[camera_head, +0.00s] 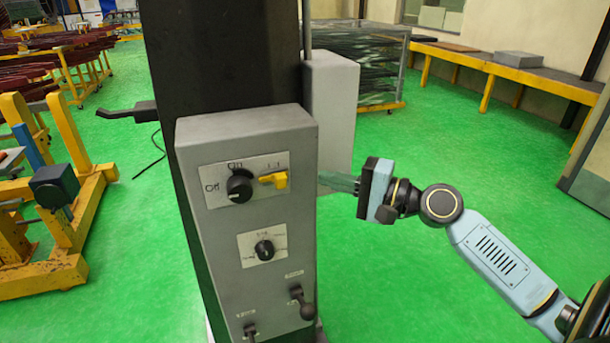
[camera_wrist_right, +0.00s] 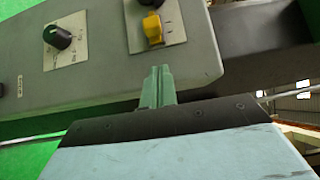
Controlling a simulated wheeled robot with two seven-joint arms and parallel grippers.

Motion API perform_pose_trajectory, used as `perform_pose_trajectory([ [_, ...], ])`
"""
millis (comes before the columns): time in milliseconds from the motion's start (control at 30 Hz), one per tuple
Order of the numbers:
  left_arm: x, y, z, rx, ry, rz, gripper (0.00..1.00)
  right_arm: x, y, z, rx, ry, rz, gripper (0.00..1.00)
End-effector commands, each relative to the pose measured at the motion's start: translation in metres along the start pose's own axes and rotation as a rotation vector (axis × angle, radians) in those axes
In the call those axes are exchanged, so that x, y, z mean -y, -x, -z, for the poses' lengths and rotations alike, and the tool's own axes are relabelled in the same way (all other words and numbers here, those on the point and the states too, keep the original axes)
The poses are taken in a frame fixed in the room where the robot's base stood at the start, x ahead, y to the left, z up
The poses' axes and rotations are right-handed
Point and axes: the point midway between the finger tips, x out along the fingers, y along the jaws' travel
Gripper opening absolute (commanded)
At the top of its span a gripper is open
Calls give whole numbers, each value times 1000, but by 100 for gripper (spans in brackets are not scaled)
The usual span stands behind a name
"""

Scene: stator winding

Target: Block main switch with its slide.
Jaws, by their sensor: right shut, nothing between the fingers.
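The main switch is a black round knob (camera_head: 239,186) on the upper plate of a grey control box, beside the "Off" label. Its yellow slide (camera_head: 274,180) sits on the same plate, just right of the knob and apart from it. In the right wrist view the yellow slide (camera_wrist_right: 153,29) shows near the top, ahead of the fingers. My right gripper (camera_head: 338,182) is to the right of the box, with its fingers shut and empty, pointing toward the box. It also shows in the wrist view (camera_wrist_right: 158,85). My left gripper is not in view.
The grey control box (camera_head: 215,245) stands on a dark column. It carries a second black knob (camera_head: 264,250) and two small levers (camera_head: 304,304) lower down. A yellow frame (camera_head: 75,235) stands at left. Green floor is clear at right.

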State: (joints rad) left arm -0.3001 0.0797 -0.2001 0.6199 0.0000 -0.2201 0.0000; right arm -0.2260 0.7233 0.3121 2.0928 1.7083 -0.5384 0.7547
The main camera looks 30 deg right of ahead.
Motion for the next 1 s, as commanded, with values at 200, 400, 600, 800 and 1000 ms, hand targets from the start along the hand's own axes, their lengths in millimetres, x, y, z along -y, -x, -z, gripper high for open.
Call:
perform_pose_trajectory([
  [200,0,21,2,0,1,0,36,4,-31,-13,1,-2,2,0],
  [400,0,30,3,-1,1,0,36,2,-43,-26,-1,-1,1,0],
  [600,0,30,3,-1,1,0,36,0,-46,-28,-1,-1,0,0],
  [800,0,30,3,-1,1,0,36,0,-46,-28,-1,-1,0,0],
  [1000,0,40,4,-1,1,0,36,2,-53,-35,-1,-3,1,0],
])
